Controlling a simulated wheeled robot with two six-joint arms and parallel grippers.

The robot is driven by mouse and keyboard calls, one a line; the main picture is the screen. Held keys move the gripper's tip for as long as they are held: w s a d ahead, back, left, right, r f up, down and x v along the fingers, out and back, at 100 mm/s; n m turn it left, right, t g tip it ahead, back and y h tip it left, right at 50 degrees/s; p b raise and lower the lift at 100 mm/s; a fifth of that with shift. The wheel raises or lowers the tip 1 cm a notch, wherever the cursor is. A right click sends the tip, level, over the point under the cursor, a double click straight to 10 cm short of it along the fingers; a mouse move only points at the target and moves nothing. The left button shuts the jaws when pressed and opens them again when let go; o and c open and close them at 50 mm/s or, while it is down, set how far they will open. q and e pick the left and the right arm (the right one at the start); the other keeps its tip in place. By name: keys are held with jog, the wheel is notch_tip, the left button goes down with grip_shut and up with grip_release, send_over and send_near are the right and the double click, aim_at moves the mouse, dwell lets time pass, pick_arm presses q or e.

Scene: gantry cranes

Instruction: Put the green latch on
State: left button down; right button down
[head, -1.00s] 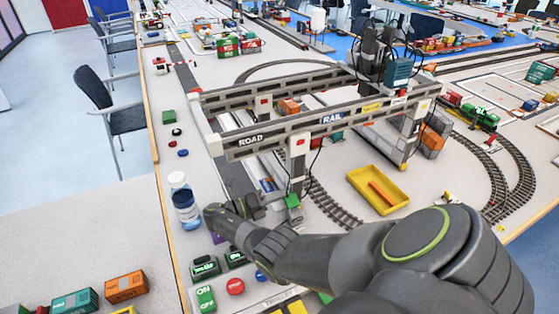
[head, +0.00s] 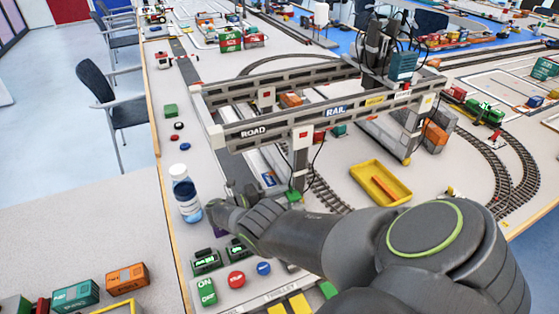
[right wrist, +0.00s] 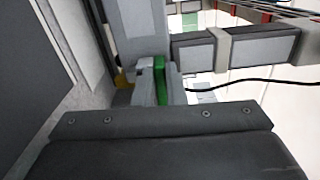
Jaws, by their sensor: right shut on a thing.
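The green latch (head: 293,195) shows as a small green piece at the foot of the gantry crane's near leg (head: 301,155). In the right wrist view the green latch (right wrist: 161,82) is an upright green strip between light grey parts, close to the grey leg. My right gripper (head: 288,197) is shut on the latch at the leg. My own wrist and forearm hide part of the gripper, and I cannot tell whether the latch is seated. My left gripper is not in view.
The crane's beam marked ROAD and RAIL (head: 310,118) spans above the gripper. A bottle (head: 186,195) stands to its left. Red (head: 237,280) and blue (head: 263,268) buttons and a green ON/OFF switch (head: 206,291) lie in front. A yellow tray (head: 368,178) is to the right. A black cable (right wrist: 240,85) hangs near.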

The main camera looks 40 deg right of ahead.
jog(key=shift+f+n, duration=0.2)
jog(key=shift+n, duration=0.2)
dwell(0.7)
jog(key=c, duration=1.5)
grip_release()
jog(key=shift+a, duration=0.1)
jog(key=shift+f, duration=0.1)
jog(key=shift+s, duration=0.1)
